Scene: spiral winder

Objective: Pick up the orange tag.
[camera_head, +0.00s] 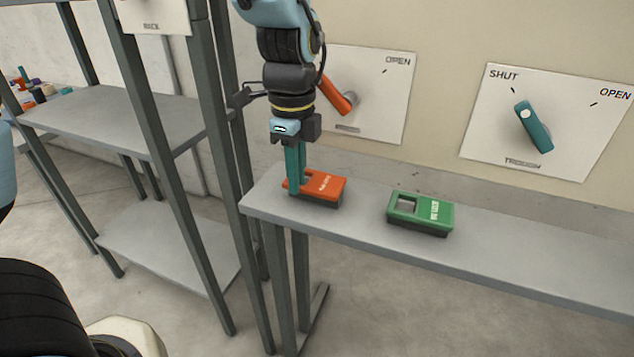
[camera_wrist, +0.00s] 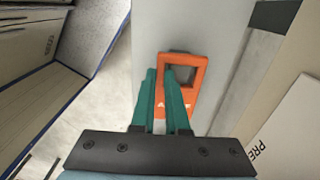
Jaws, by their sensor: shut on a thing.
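The orange tag (camera_head: 325,184) lies at the left end of the narrow grey shelf (camera_head: 350,225), on a dark base. It has a square window at one end and light lettering on its face. My gripper (camera_head: 297,183) points down at it from above, with its teal fingers at the tag's left, windowed end. In the wrist view the orange tag (camera_wrist: 199,77) shows beyond the teal fingers of my gripper (camera_wrist: 165,80). The fingers are close together and shut on the tag's window edge. The exact contact is partly hidden by the fingers.
A green tag (camera_head: 420,214) lies on the same shelf to the right. Behind are wall panels with an orange lever (camera_head: 337,95) and a teal lever (camera_head: 533,126). A grey rack (camera_head: 110,115) stands at left. The shelf right of the green tag is clear.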

